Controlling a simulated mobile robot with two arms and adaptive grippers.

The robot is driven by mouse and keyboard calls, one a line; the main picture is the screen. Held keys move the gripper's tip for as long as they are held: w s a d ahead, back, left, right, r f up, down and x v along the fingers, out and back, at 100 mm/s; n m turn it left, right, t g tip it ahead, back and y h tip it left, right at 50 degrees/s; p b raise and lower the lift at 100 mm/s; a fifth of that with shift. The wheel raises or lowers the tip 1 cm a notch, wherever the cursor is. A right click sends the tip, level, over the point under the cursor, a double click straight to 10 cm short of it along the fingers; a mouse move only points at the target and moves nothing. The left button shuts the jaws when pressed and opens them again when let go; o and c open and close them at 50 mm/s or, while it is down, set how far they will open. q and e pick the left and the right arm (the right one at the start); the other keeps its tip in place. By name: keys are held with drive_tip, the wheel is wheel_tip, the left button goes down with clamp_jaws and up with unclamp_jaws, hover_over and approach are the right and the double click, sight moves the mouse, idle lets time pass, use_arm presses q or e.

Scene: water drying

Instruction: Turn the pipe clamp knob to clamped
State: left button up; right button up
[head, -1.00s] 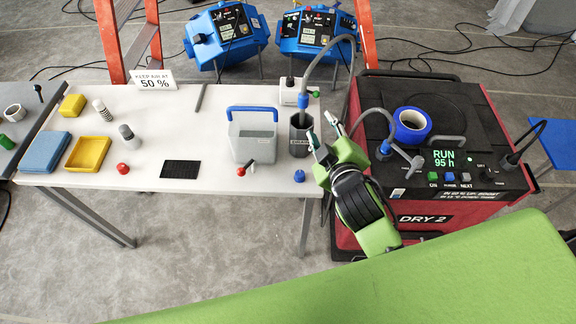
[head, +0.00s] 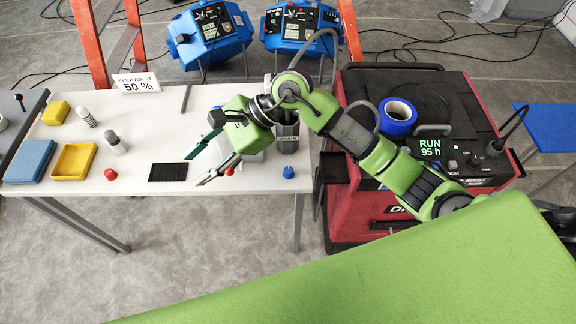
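My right gripper (head: 195,171) reaches in from the right over the white table. Its two fingers are spread and point left and down, with nothing between them, near the black mat. A small red knob (head: 229,171) shows just right of the lower finger, in front of the clear tank; I cannot tell whether it is the pipe clamp knob or how it is set. My gripper and wrist hide most of the tank. A grey hose (head: 322,40) arches behind my arm toward the dark drain cup (head: 287,137). My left gripper is out of view.
The black mat (head: 168,172), a red button (head: 110,174) and a blue knob (head: 288,172) lie along the table front. Yellow trays, a blue pad and bottles stand left. The red dryer (head: 352,215) with blue tape (head: 397,117) stands right.

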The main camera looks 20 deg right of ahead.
drive_tip(key=w+d+f+n+h, duration=0.25)
drive_tip(key=d+f+h, duration=0.3)
drive_tip(key=d, duration=0.45)
drive_tip(key=h, duration=0.5)
hover_over(288, 170)
wheel_tip(288, 170, down, 12)
drive_tip(key=p, duration=0.4)
drive_tip(key=shift+r, duration=0.15)
drive_tip(key=shift+f, duration=0.6)
clamp_jaws()
